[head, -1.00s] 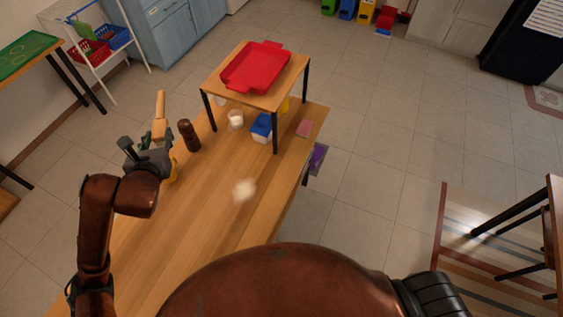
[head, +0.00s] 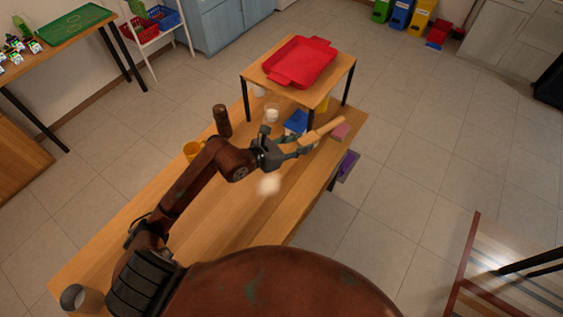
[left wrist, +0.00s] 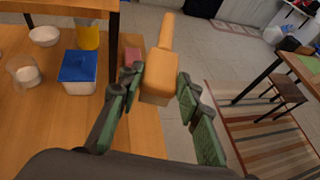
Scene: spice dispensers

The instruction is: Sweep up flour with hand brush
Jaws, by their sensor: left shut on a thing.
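A hand brush with a light wooden handle (head: 325,131) is held by my left gripper (head: 296,151), raised over the right part of the wooden table (head: 215,230). In the left wrist view the brush (left wrist: 158,80) sits between the green-padded fingers (left wrist: 155,98), its handle pointing away. A small pale patch of flour (head: 269,185) lies on the tabletop, just below and apart from the gripper in the head view. The flour does not show in the left wrist view. My right gripper is not in view.
A small raised shelf with a red tray (head: 300,62) stands at the table's back.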

